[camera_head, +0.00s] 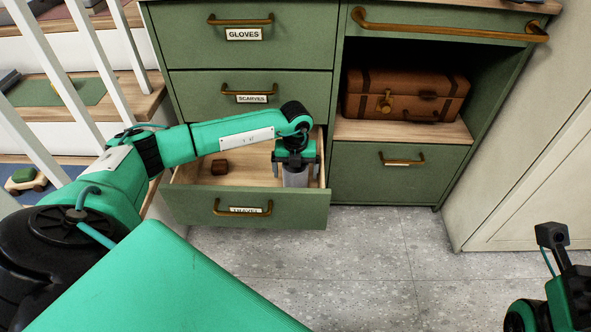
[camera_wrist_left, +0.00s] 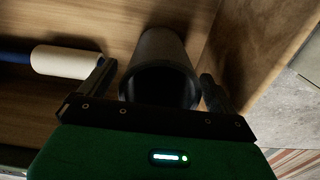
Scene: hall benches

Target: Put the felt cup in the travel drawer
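The travel drawer (camera_head: 235,208) is pulled open at the bottom of the green cabinet, its label partly covered by the handle. The grey felt cup (camera_head: 295,177) is inside it at the right, seemingly upright. In the left wrist view the cup (camera_wrist_left: 160,45) shows its dark open mouth towards the camera. My left gripper (camera_head: 296,172) points down into the drawer with one finger on each side of the cup. Narrow gaps show between fingers and cup, so it looks open. My right gripper (camera_head: 553,240) shows only partly at the lower right; its opening is unclear.
A small brown box (camera_head: 219,167) lies in the drawer's left part. A pale cylinder with a blue end (camera_wrist_left: 65,62) lies left of the fingers. Closed gloves and scarves drawers (camera_head: 240,92) are above. A brown suitcase (camera_head: 405,96) sits in the open niche.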

